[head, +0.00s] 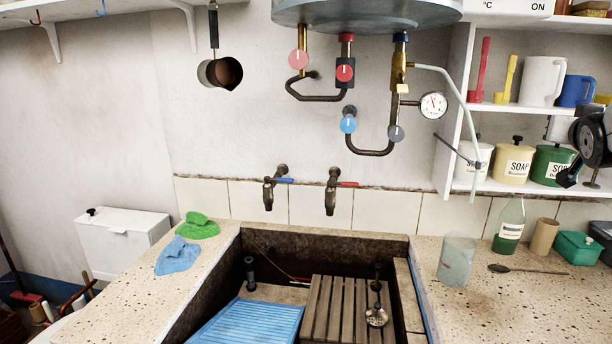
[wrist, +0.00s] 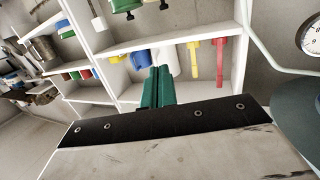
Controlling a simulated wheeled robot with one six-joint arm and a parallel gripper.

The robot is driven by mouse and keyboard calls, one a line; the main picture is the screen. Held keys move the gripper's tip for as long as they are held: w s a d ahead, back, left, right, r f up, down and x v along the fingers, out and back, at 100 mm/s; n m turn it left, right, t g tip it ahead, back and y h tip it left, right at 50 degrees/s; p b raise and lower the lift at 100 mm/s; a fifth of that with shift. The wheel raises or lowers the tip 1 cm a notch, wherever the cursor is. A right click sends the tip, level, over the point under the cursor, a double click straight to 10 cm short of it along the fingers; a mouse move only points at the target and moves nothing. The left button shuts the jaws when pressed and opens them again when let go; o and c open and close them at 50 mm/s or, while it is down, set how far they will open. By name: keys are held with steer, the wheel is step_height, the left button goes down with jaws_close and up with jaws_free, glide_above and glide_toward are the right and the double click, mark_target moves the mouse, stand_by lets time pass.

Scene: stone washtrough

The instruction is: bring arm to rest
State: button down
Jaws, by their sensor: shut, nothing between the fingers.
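In the wrist view my gripper (wrist: 157,72) shows as two narrow green fingers side by side beyond a dark bar with screws. The fingers are shut together with nothing between them. Behind them, upside down in that view, are the white shelves (wrist: 88,47) with a yellow scoop (wrist: 193,57) and a red scoop (wrist: 219,62). The fingers touch none of these as far as I can see. In the head view the gripper cannot be made out clearly; a dark round part at the right edge stands in front of the shelves.
The stone trough (head: 290,240) holds a blue washboard (head: 250,322) and a wooden slatted rack (head: 335,308). A glass beaker (head: 456,260), a green bottle (head: 509,228) and a spoon (head: 528,270) are on the right ledge. Pipes and a gauge (head: 433,105) hang under the boiler (head: 365,12).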

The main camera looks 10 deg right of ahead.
steer(key=s+a+f+n+g+y, duration=0.1)
steer(key=s+a+f+g+y, duration=0.25)
steer(key=a+f, duration=0.45)
steer(key=s+a+f+n+g+y, duration=0.1)
steer(key=s+a+f+g+y, duration=0.3)
steer(key=a+f, duration=0.4)
steer(key=s+a+f+n+g+y, duration=0.2)
steer(key=s+a+f+n+g, duration=0.2)
steer(key=s+a, duration=1.1)
steer(key=shift+s+a+f+n+y, duration=0.3)
steer(key=shift+a+n, duration=0.5)
steer(key=shift+a, duration=0.75)
steer(key=shift+w+r+g, duration=0.1)
steer(key=shift+g, duration=0.15)
